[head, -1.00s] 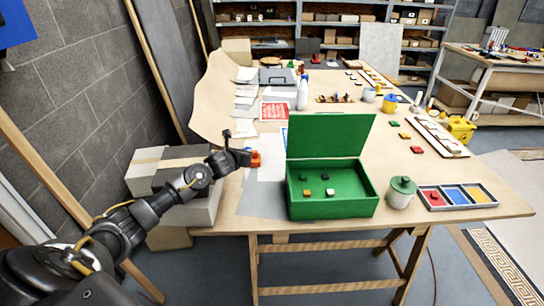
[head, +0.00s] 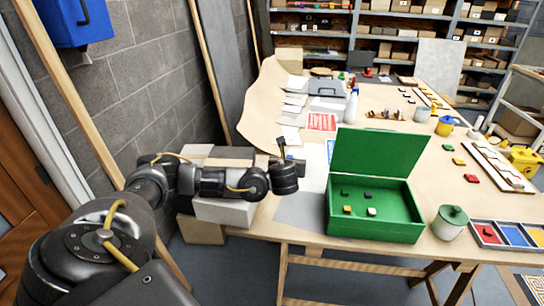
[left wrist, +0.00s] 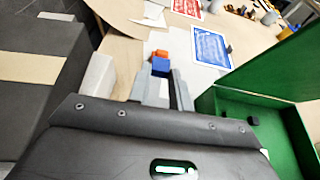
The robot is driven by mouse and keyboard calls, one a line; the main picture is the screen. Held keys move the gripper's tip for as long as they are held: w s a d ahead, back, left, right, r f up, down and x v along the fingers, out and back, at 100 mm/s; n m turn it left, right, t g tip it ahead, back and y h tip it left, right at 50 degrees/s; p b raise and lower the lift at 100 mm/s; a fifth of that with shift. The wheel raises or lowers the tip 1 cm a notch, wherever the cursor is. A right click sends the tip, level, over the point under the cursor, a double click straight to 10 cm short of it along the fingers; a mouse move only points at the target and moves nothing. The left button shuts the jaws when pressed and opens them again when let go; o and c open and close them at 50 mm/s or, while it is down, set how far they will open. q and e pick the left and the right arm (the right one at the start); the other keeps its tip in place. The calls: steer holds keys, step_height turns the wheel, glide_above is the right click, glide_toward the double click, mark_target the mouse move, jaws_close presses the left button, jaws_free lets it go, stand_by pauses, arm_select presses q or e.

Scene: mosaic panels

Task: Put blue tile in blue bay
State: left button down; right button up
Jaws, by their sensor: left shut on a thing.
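My left gripper (left wrist: 162,82) is over the left part of the table, left of the green box, and points away from me. It is shut on the blue tile (left wrist: 161,67), which shows between its fingertips in the left wrist view. In the head view the gripper (head: 287,172) hides the tile. An orange block (left wrist: 161,54) shows just beyond the tile. The blue bay (head: 514,235) is the middle one of a grey tray at the table's right front, between a red bay (head: 486,232) and a yellow bay (head: 537,236). My right gripper is not in view.
Cartons (head: 226,210) are stacked at the table's left.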

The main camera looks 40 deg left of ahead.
arm_select(q)
steer(key=s+d+f+m+t+h+b, duration=0.1)
steer(key=s+d+m+h+b, duration=0.2)
steer(key=d, duration=0.8)
steer(key=s+d+m+t+h+b, duration=0.1)
steer(key=s+d+m+h+b, duration=0.2)
steer(key=s+d+b, duration=0.3)
steer(key=d+h+b, duration=0.1)
steer(key=d, duration=0.4)
steer(key=shift+d+f+m, duration=0.15)
steer(key=shift+f+m, duration=0.15)
steer(key=shift+f, duration=0.1)
